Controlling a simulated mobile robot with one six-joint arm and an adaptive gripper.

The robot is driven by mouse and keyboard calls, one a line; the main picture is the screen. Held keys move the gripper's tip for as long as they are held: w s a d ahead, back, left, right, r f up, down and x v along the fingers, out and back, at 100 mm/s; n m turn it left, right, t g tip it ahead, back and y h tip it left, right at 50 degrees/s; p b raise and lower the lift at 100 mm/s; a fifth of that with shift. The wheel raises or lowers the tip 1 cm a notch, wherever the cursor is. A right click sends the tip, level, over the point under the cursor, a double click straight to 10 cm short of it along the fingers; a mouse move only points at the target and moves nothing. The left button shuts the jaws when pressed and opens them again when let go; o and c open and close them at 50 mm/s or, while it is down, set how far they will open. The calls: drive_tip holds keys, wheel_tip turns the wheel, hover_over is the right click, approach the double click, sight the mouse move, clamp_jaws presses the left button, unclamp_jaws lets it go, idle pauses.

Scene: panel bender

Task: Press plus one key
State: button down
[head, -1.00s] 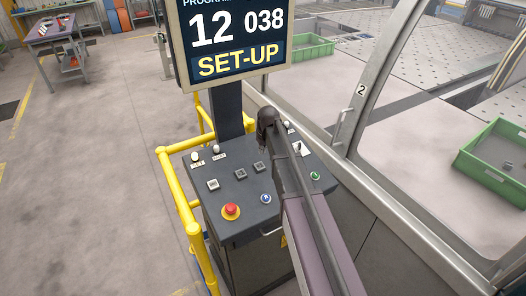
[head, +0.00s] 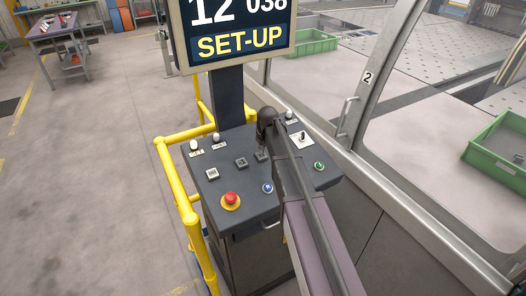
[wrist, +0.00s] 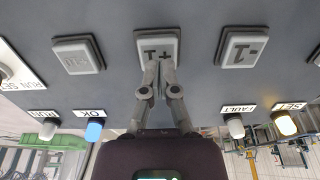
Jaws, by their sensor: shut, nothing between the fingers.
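My gripper (wrist: 159,68) is shut and empty. Its fingertips overlap the near edge of the plus one key in the wrist view; whether they touch it I cannot tell. In the head view my gripper (head: 263,148) points down at the sloped grey console (head: 235,222), and the plus one key is mostly hidden by it.
A red emergency button (head: 231,201) and a blue button (head: 267,188) sit near the console's front. White lamps (head: 194,146) line its back edge. A screen (head: 236,35) reading "SET-UP" stands above. A yellow rail (head: 176,180) borders the left side.

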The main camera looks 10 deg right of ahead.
sight(261, 157)
drive_tip(key=shift+b+x, duration=0.5)
drive_tip(key=shift+x, duration=0.25)
drive_tip(key=shift+b+x, duration=0.8)
drive_tip(key=shift+b, duration=0.15)
drive_tip(key=shift+s, duration=0.35)
drive_tip(key=shift+r, duration=0.15)
drive_tip(key=shift+r+p, duration=0.65)
drive_tip(key=shift+p, duration=0.35)
drive_tip(key=p+v, duration=1.2)
drive_tip(key=shift+r, duration=0.35)
drive_tip(key=shift+d, duration=0.1)
